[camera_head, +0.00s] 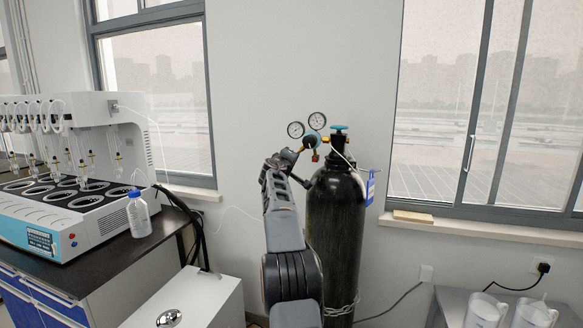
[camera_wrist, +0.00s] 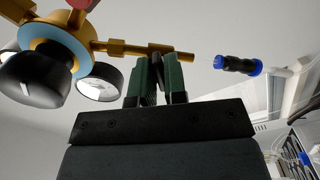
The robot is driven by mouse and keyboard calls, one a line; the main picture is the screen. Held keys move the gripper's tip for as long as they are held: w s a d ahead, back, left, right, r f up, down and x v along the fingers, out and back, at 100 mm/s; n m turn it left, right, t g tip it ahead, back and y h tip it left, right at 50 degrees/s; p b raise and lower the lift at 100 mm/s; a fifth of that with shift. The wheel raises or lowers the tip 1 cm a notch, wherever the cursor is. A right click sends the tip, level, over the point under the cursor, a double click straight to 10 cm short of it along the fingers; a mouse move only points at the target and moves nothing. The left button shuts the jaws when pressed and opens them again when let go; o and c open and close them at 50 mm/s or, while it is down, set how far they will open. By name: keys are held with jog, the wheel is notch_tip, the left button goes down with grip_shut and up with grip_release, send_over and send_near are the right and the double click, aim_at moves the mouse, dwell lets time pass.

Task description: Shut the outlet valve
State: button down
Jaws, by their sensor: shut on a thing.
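A brass regulator (camera_head: 309,141) with two round gauges sits on top of the dark gas cylinder (camera_head: 336,225). My gripper (camera_head: 292,156) is raised at its left side, just below the gauges. In the wrist view my gripper (camera_wrist: 157,62) has its green-and-black fingers up at the regulator's thin brass outlet pipe (camera_wrist: 122,46). The fingers are closed around a small dark part, the outlet valve (camera_wrist: 158,48), on that pipe. The fingers hide much of it, and its turn position cannot be told. The gauges (camera_wrist: 99,83) and a large black knob (camera_wrist: 30,78) are to the left.
A teal cylinder valve (camera_head: 339,128) tops the cylinder. A blue-ended connector (camera_wrist: 238,65) and thin tube lead right from the outlet in the wrist view. Windows are behind.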

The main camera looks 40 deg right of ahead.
jog(key=shift+f+m+b, duration=0.2)
jog(key=shift+m+b, duration=0.55)
jog(key=shift+m, duration=1.15)
jog(key=c, duration=1.2)
grip_release()
jog(key=shift+r, duration=0.1)
jog(key=shift+o, duration=0.2)
jog(key=shift+a, duration=0.1)
jog(key=b+v, duration=0.9)
jog(key=v, duration=0.4)
jog(key=shift+s+a, duration=0.2)
jog(key=shift+a, duration=0.05)
